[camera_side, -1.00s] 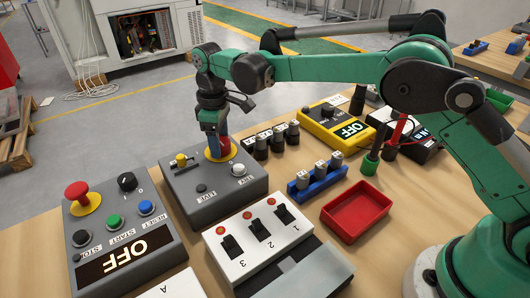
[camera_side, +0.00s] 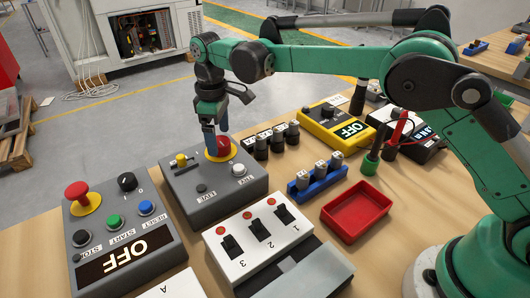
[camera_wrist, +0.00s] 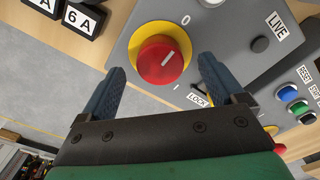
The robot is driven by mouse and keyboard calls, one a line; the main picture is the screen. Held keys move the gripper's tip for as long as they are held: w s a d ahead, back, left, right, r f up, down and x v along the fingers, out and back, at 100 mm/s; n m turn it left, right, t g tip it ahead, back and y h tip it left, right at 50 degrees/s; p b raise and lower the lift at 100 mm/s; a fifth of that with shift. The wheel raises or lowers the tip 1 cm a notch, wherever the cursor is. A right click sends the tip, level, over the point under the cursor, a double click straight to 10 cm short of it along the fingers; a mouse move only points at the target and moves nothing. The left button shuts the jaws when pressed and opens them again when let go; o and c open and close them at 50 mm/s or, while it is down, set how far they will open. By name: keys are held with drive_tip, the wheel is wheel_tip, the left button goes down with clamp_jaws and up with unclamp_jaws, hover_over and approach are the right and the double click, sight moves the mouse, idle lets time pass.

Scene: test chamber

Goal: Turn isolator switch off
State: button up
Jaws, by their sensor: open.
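The isolator switch is a red rotary knob (camera_wrist: 162,60) on a yellow disc, with "0" and "I" marks beside it in the wrist view. Its white pointer line lies slanted, up and to the right in that view. The knob (camera_side: 222,146) sits on a grey box (camera_side: 215,194) in the side view. My gripper (camera_wrist: 162,80) is open, with one blue finger on each side of the knob in the wrist view. In the side view my gripper (camera_side: 217,145) is right at the knob; contact cannot be told.
The same grey box carries a yellow lock lever (camera_side: 181,159) and a white test button (camera_side: 239,170). Black fuse blocks (camera_side: 262,147) stand close on the right. A control box with a red mushroom button (camera_side: 77,192) is at the left. A red tray (camera_side: 357,211) lies right.

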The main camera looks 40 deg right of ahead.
sight(222, 141)
drive_tip(key=shift+r, duration=2)
drive_tip(key=shift+s+d+r, duration=0.1)
drive_tip(key=shift+d+r, duration=0.15)
drive_tip(key=shift+r, duration=0.1)
drive_tip(key=s+d+r+m+t, duration=0.4)
drive_tip(key=s+d+r+m, duration=0.15)
drive_tip(key=s+d, duration=0.25)
drive_tip(key=s+d+f+m+t, duration=0.1)
drive_tip(key=s+d+f+m, duration=0.1)
drive_tip(key=s, duration=0.3)
drive_tip(key=s+d+f+m+t, duration=0.1)
drive_tip(key=s+d+f+t, duration=0.1)
drive_tip(key=s, duration=0.3)
drive_tip(key=shift+s+d+m, duration=0.3)
drive_tip(key=shift+d+m, duration=0.05)
drive_tip(key=shift+d, duration=0.15)
drive_tip(key=shift+f, duration=0.1)
